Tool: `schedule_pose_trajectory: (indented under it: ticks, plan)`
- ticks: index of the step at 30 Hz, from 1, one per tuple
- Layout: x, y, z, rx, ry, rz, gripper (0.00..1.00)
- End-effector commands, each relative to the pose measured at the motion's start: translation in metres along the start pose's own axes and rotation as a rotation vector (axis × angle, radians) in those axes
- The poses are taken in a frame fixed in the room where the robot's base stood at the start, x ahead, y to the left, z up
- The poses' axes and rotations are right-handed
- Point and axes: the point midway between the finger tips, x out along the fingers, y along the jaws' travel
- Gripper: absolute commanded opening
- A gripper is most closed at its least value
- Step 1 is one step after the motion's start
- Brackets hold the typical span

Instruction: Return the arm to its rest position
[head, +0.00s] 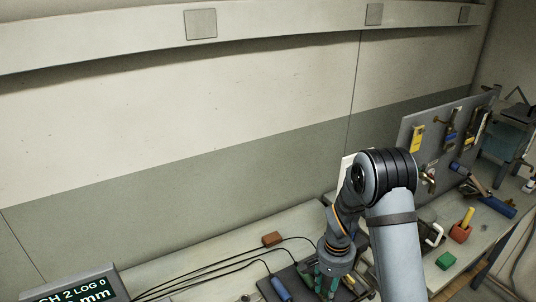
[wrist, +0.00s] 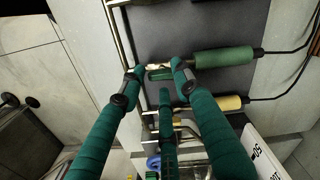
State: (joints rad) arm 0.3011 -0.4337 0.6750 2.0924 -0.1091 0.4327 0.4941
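My arm shows in the head view, bent over with its wrist pointing down at the bench. My gripper (head: 322,284) is low over a dark mat, partly cut off by the lower frame edge. In the wrist view my gripper (wrist: 157,68) has green-wrapped fingers spread apart, with a gap between the tips. A green-handled cabled tool (wrist: 228,57) lies on the dark mat, its handle right of the fingers. Part of a small pale and green piece shows between the fingertips. I cannot tell whether the fingers touch it.
A yellow-handled tool (wrist: 222,103) and metal rails lie close by. A blue handle (head: 281,289), a brown block (head: 272,239) and black cables are on the bench. A display (head: 75,287) stands lower left. A tool board (head: 408,135), red holder (head: 460,232) and green block (head: 446,261) are right.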

Motion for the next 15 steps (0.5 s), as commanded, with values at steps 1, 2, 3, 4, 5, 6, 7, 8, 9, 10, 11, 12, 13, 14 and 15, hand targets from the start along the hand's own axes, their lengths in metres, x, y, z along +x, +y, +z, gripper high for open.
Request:
schedule_pose_trajectory:
  ticks: [1, 2, 3, 4, 5, 6, 7, 8, 9, 10, 11, 12, 13, 14, 15]
  plan:
    - [-0.0028, 0.0006, 0.0008, 0.043, -0.002, 0.001, 0.32]
    - [-0.0027, 0.0006, 0.0009, 0.069, -0.002, 0.002, 0.32]
    - [-0.0025, 0.0005, 0.0008, 0.1, -0.002, 0.001, 0.32]
    - [-0.0023, 0.0005, 0.0007, 0.121, -0.001, 0.001, 0.32]
    - [-0.0022, 0.0004, 0.0006, 0.14, -0.001, 0.001, 0.32]
    - [-0.0019, 0.0004, 0.0007, 0.162, -0.001, 0.001, 0.32]
    - [-0.0015, 0.0004, 0.0008, 0.175, -0.001, 0.001, 0.32]
    - [-0.0012, 0.0005, 0.0009, 0.187, -0.001, 0.001, 0.32]
    - [-0.0009, 0.0005, 0.001, 0.199, -0.001, 0.001, 0.32]
    - [-0.0006, 0.0005, 0.001, 0.206, -0.001, 0.001, 0.32]
    - [-0.0004, 0.0004, 0.001, 0.212, -0.001, 0.001, 0.32]
    - [-0.0002, 0.0004, 0.0009, 0.217, -0.001, 0.001, 0.32]
    - [0.0, 0.0004, 0.0009, 0.22, -0.001, 0.001, 0.32]
    - [0.0001, 0.0004, 0.0009, 0.221, -0.001, 0.001, 0.32]
    - [0.0003, 0.0005, 0.0009, 0.221, -0.001, 0.001, 0.32]
